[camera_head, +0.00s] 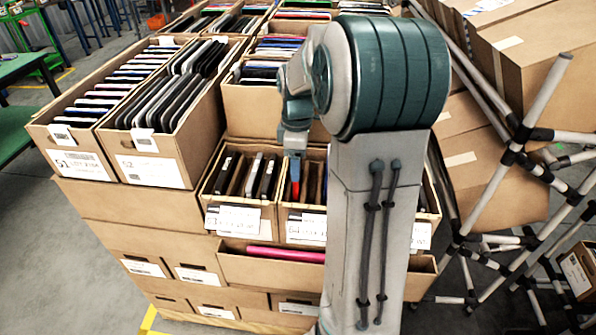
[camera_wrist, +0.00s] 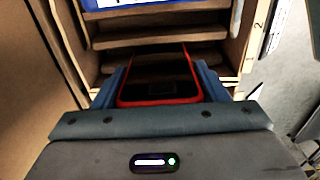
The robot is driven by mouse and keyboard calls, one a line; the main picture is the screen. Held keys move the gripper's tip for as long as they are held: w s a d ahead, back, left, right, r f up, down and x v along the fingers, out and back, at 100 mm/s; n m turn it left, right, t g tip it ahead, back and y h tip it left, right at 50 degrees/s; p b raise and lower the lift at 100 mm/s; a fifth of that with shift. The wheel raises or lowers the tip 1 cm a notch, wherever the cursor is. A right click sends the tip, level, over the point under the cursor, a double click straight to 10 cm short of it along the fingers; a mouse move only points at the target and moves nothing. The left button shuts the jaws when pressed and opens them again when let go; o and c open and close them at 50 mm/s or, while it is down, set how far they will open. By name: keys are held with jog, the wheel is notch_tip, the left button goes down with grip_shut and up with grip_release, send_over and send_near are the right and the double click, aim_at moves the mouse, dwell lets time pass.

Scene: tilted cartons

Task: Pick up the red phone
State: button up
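The red phone (camera_wrist: 160,99) has a dark face and a red rim, and shows in the wrist view between the two blue fingers of my gripper (camera_wrist: 161,80). A finger lies close along each side of it; I cannot tell whether both press on it. In the head view my gripper (camera_head: 294,158) points down into a small open carton (camera_head: 304,225) at the centre, and a red strip of the phone (camera_head: 294,190) shows just below it. My arm hides part of that carton.
The carton has cardboard dividers (camera_wrist: 150,38). A carton of dark devices (camera_head: 237,212) stands to its left, with taller full cartons (camera_head: 140,170) beyond. A magenta item (camera_head: 285,254) lies in a carton below. A pipe frame (camera_head: 520,140) and large boxes (camera_head: 520,45) stand at right.

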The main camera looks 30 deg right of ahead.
jog(key=c, duration=0.4)
notch_tip(320, 180, up, 10)
jog(key=shift+r, duration=0.1)
jog(key=shift+r+p, duration=0.65)
jog(key=shift+p, duration=0.15)
dwell(0.8)
notch_tip(320, 180, up, 3)
jog(key=p, duration=0.3)
dwell(0.3)
